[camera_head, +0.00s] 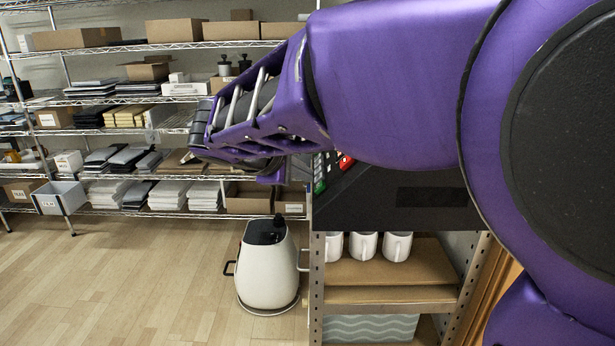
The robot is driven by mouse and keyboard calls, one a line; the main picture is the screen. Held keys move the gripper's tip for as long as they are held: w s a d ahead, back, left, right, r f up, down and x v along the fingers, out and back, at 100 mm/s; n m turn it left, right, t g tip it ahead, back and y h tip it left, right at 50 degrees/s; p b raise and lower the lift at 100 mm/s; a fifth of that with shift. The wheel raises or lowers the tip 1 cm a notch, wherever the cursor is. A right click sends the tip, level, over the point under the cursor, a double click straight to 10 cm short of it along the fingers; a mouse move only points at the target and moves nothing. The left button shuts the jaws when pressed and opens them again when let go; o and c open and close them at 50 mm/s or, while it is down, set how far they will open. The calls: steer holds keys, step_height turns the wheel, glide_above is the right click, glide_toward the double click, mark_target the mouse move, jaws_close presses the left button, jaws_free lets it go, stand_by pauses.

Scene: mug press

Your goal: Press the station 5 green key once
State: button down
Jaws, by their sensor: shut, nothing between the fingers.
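My purple arm reaches in from the right and crosses the front of a black machine (410,200). My gripper (188,157) is at the far left end of the arm, small and partly hidden by the wrist; it looks shut and empty. A green key (320,186) shows on the machine's left side, below my forearm and to the right of my gripper in the picture. A red key (346,162) is above and right of it. The rest of the panel is hidden behind my arm. I cannot read any station number.
White mugs (363,246) stand on a shelf (390,275) under the machine. A cream-white canister (266,265) with a black top stands on the floor to its left. Wire shelving (130,100) with boxes lines the back wall. The floor at the left is clear.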

steer(key=shift+d, duration=0.1)
steer(key=shift+d+f, duration=0.2)
steer(key=shift+f, duration=0.1)
steer(key=shift+d+f, duration=0.3)
steer(key=shift+d, duration=0.1)
stand_by(1.0)
steer(key=shift+a+r+p, duration=0.5)
steer(key=shift+a+r, duration=0.1)
steer(key=shift+a, duration=0.05)
steer(key=shift+a+r+p, duration=1.6)
steer(key=shift+a+r, duration=0.1)
steer(key=shift+a, duration=0.15)
steer(key=shift+w+r, duration=0.1)
